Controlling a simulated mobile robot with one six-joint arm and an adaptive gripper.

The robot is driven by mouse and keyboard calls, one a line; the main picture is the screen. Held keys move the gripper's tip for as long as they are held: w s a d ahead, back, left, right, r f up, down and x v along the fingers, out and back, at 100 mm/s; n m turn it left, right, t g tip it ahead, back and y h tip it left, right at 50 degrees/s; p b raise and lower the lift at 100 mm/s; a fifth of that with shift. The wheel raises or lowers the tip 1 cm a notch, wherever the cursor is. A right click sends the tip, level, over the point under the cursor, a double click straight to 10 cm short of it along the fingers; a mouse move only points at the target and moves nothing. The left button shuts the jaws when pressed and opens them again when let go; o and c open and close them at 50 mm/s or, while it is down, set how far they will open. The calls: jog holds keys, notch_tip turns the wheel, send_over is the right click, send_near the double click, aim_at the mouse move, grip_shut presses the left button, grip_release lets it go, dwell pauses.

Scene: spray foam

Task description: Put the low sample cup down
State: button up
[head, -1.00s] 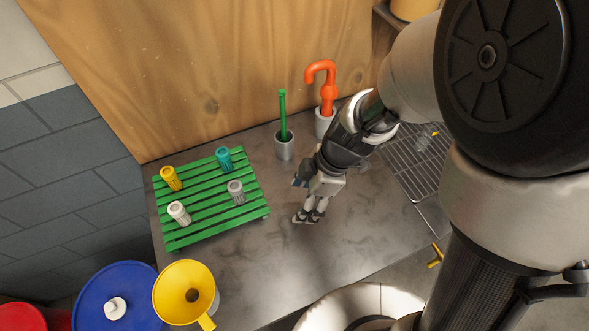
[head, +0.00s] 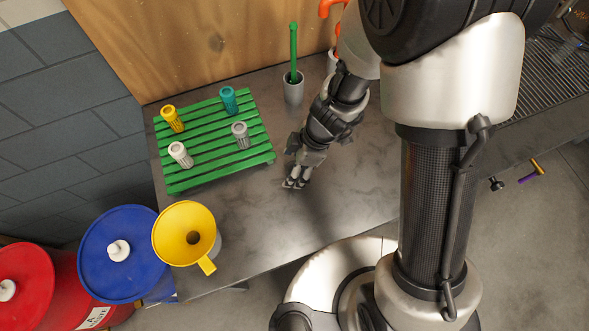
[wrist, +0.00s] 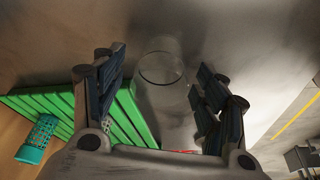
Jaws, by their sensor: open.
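A clear, see-through cup (wrist: 165,100) shows faintly in the wrist view, between the fingers of my gripper (wrist: 162,66). Its round rim is the clearest part. My fingers are spread to either side of it, with gaps visible. I cannot tell for certain whether its base rests on the table. In the head view my gripper (head: 297,183) is low over the grey table (head: 260,215), right of the green slatted rack (head: 190,180). The cup cannot be made out in that view.
Yellow (head: 172,119), teal (head: 229,100), white (head: 180,154) and grey (head: 241,135) ribbed pieces stand on the rack. A grey holder (head: 293,90) with a green stick stands behind. A yellow funnel (head: 184,228) is front left, beside a blue drum (head: 105,270). Table in front of my gripper is clear.

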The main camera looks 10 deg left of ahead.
jog(key=shift+c, duration=0.3)
jog(key=c, duration=0.9)
jog(key=shift+r, duration=0.1)
jog(key=shift+c, duration=0.2)
